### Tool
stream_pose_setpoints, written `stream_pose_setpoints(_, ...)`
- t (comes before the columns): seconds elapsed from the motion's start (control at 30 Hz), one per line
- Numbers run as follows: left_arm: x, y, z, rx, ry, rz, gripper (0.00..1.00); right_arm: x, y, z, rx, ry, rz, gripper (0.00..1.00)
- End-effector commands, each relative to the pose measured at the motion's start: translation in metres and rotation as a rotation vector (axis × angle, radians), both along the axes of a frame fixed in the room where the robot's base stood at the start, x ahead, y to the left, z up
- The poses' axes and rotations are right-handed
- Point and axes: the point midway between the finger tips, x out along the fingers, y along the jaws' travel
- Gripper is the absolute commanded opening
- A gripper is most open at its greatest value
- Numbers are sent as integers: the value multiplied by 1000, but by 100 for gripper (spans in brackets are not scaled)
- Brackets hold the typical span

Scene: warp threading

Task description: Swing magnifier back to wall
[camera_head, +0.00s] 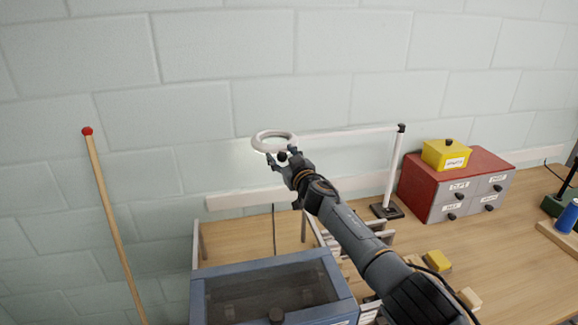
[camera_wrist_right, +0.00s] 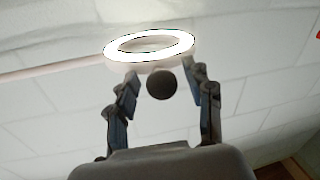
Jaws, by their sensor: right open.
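The magnifier (camera_head: 272,142) is a white lit ring at the end of a white arm (camera_head: 345,131), which runs from the ring to a white post (camera_head: 394,170) with a black base. The ring is close in front of the block wall. A dark round knob (camera_wrist_right: 161,84) hangs at the ring's near side; the lit ring fills the top of the right wrist view (camera_wrist_right: 150,46). My right gripper (camera_head: 284,156) is open at the ring, with its two fingers on either side of the knob. I cannot tell whether they touch it. My left gripper is not in view.
A red cabinet (camera_head: 456,182) with labelled drawers and a yellow box (camera_head: 446,154) on top stands right of the post. A blue framed case (camera_head: 275,290) is below my right arm. A red-tipped wooden pole (camera_head: 108,205) leans at left. Yellow blocks (camera_head: 437,261) lie on the wooden table (camera_head: 520,250).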

Motion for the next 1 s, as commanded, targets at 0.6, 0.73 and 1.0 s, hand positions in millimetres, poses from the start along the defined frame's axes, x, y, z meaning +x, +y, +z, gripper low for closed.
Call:
stream_pose_setpoints(0.6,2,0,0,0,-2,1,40,-34,-17,-2,3,1,4,52)
stream_pose_setpoints(0.73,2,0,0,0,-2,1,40,-47,-23,-3,1,2,4,52)
stream_pose_setpoints(1.0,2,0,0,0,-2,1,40,-78,-38,-4,0,5,5,52)
